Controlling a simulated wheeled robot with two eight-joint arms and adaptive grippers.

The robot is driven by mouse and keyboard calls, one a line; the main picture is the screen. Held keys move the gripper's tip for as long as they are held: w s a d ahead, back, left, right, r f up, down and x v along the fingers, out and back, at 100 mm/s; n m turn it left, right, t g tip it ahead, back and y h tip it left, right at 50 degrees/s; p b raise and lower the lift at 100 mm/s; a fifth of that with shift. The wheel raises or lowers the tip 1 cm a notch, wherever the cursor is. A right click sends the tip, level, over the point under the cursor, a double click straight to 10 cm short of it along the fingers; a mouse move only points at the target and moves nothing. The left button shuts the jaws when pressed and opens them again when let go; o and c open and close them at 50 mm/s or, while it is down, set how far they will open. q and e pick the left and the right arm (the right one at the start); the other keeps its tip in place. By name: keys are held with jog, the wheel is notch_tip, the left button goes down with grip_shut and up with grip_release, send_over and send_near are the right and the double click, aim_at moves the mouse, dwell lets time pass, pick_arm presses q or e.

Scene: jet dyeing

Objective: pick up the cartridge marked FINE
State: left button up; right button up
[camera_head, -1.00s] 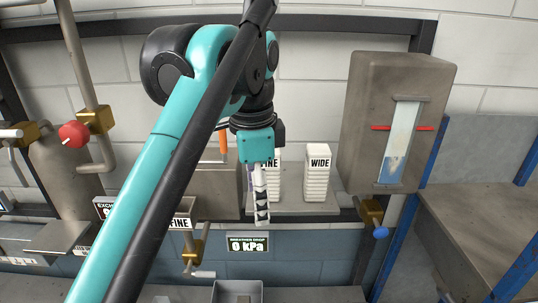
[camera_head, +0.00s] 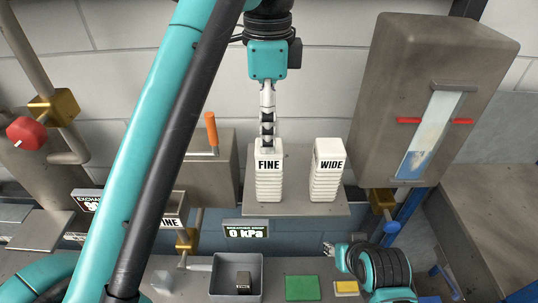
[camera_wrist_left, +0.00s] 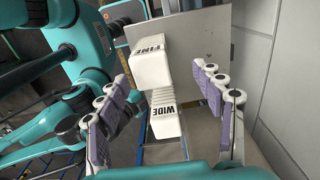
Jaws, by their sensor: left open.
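The white ribbed cartridge marked FINE (camera_head: 268,182) stands upright on a grey shelf. My left gripper (camera_head: 267,143) points down at its top in the head view, with the fingers lined up one behind the other. I cannot tell there whether they touch it. In the left wrist view my left gripper (camera_wrist_left: 165,100) is open, its purple-padded fingers wide apart. The FINE cartridge (camera_wrist_left: 150,62) shows between and beyond them, with nothing gripped. The similar cartridge marked WIDE (camera_head: 327,172) stands to the right of FINE; it also shows in the left wrist view (camera_wrist_left: 165,118).
The grey shelf (camera_head: 300,208) carries both cartridges against the wall. A metal box with an orange-handled lever (camera_head: 211,130) is to the left. A tall housing with a gauge (camera_head: 430,105) is to the right. A grey bin (camera_head: 236,262) and a green pad (camera_head: 302,288) are below.

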aim_at(269, 159)
pick_arm(q)
jog(key=shift+s+f, duration=0.75)
jog(key=shift+f, duration=0.2)
jog(key=shift+s+f, duration=0.1)
jog(key=shift+f, duration=0.25)
jog(key=f, duration=0.4)
jog(key=shift+w+d+p, duration=0.1)
jog(key=shift+w+p, duration=0.2)
jog(key=shift+p, duration=0.05)
jog(key=shift+s+f, duration=0.2)
jog(key=shift+w, duration=0.15)
jog(key=c, duration=1.4)
